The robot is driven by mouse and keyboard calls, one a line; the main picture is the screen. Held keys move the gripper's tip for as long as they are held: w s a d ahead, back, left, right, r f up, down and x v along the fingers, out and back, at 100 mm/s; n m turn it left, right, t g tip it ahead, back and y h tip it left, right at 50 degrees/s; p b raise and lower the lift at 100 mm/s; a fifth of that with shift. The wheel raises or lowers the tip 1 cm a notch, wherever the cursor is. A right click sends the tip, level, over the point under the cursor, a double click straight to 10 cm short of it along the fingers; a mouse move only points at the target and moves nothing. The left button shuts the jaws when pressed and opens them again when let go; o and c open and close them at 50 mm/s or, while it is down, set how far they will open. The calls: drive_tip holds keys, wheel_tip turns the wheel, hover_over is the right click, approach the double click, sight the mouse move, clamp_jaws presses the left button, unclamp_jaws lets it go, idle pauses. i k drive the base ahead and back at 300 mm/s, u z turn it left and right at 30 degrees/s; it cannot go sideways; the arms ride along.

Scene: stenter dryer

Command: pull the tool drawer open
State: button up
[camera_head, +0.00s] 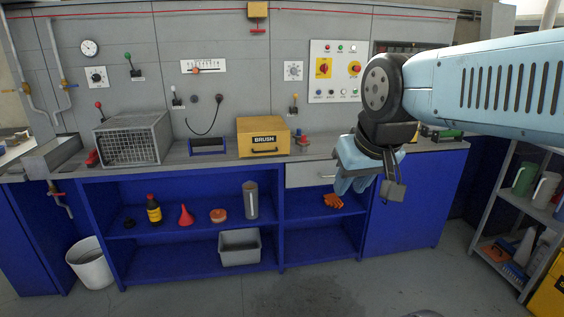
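The tool drawer (303,175) has a pale grey front and sits under the worktop, above an open blue shelf bay. Its front looks flush with the bench, so it appears shut. My gripper (352,187), with light blue fingers, hangs pointing down in front of the drawer's right end and hides that part. Its two fingertips look apart with nothing seen between them. I cannot tell the exact distance from the gripper to the handle.
A yellow BRUSH box (264,137) and a wire-mesh cage (132,140) stand on the worktop. Orange gloves (333,200) lie on the shelf below the drawer. A shelf rack (520,215) stands at right, a white bucket (91,266) at left.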

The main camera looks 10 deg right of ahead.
sight(302, 174)
drive_tip(key=z, duration=0.1)
drive_tip(key=i, duration=1.05)
drive_tip(key=z, duration=0.05)
